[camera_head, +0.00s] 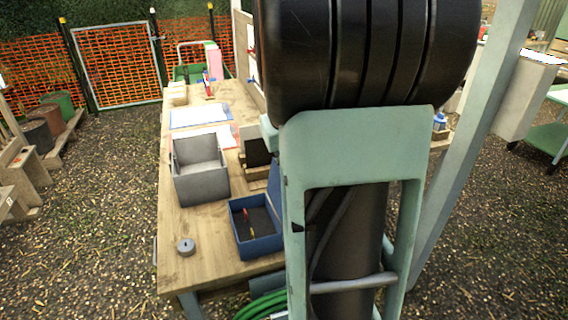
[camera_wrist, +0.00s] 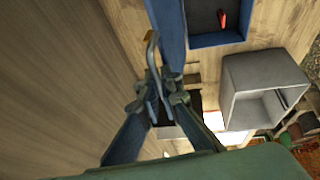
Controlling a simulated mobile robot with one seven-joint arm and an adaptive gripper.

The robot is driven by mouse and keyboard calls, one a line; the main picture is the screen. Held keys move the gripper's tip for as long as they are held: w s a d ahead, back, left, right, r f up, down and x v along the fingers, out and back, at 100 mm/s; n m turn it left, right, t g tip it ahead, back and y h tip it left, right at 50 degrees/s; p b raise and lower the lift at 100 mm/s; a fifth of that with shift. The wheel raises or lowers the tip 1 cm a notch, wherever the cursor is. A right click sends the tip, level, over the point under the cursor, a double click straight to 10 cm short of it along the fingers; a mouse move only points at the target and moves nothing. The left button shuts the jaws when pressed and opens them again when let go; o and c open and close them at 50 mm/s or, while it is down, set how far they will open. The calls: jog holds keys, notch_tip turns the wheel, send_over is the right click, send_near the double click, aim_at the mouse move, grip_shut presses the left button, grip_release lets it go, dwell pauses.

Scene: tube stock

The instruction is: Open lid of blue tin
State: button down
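The blue tin (camera_head: 234,222) stands open-topped on the wooden table, with a dark inside holding a small red and a small yellow item. It also shows at the top of the wrist view (camera_wrist: 218,40). A blue upright panel (camera_head: 273,187), which looks like its raised lid, is partly hidden behind my arm; in the wrist view it looks like a blue strip (camera_wrist: 171,30) beside the tin. My gripper (camera_wrist: 157,88) is beside that strip, its fingers close together around a thin grey curved piece (camera_wrist: 154,50). I cannot tell whether they grip it. The head view hides my gripper.
A grey open box (camera_head: 201,185) stands behind the tin and shows in the wrist view (camera_wrist: 235,97). A small round grey object (camera_head: 186,247) sits near the front left. Papers (camera_head: 200,116) lie farther back. The front left tabletop is mostly clear.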

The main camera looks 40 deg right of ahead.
jog(key=shift+s+f, duration=0.15)
jog(key=c, duration=2.1)
grip_release()
jog(key=shift+a, duration=0.1)
jog(key=v, duration=0.7)
jog(key=shift+r, duration=0.35)
